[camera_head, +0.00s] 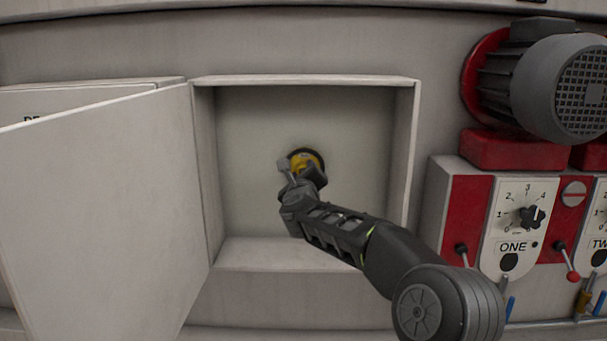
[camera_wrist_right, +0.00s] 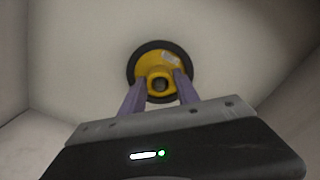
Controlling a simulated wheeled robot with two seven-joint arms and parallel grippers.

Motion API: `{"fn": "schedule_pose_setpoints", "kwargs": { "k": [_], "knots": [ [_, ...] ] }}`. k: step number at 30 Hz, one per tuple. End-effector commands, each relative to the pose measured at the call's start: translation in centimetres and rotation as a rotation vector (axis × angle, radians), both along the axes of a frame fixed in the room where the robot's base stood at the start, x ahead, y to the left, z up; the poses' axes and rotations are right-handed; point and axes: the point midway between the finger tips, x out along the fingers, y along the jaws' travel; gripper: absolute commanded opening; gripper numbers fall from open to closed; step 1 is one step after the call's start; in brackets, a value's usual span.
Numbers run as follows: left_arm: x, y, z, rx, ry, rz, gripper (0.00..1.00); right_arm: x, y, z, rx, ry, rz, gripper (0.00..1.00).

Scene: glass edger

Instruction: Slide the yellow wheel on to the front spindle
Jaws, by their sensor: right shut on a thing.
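The yellow wheel (camera_head: 304,160) is inside the open box, in front of its back wall, partly covered by my right gripper (camera_head: 299,169). In the right wrist view the wheel (camera_wrist_right: 160,70) has a dark rim, a yellow face with a small label, and a raised hub with a dark centre. My right gripper (camera_wrist_right: 159,86) is shut on the hub, one finger on each side. The front spindle cannot be made out; the wheel and gripper cover that spot. I cannot tell whether the wheel is around it. My left gripper is not in view.
The box's door (camera_head: 105,215) stands open to the left. The box's side walls and floor (camera_head: 290,254) surround my right arm. To the right are a grey motor (camera_head: 560,85) and a red and white control panel with a dial (camera_head: 530,217) and levers.

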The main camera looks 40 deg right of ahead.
Motion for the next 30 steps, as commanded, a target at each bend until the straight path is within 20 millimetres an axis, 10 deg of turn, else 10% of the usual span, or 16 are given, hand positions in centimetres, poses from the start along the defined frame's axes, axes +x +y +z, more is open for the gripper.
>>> {"fn": "schedule_pose_setpoints", "kwargs": {
  "k": [14, 15, 30],
  "knots": [
    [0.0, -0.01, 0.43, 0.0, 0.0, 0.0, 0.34, 0.92, -0.74, 0.18, -0.002, -0.002, 0.0, 0.0],
    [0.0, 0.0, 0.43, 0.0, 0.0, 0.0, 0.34, 0.96, -0.76, 0.15, -0.002, -0.002, 0.0, 0.38],
    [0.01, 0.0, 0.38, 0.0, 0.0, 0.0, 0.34, 0.97, -0.72, -0.18, 0.001, 0.003, 0.0, 0.63]
  ]
}}
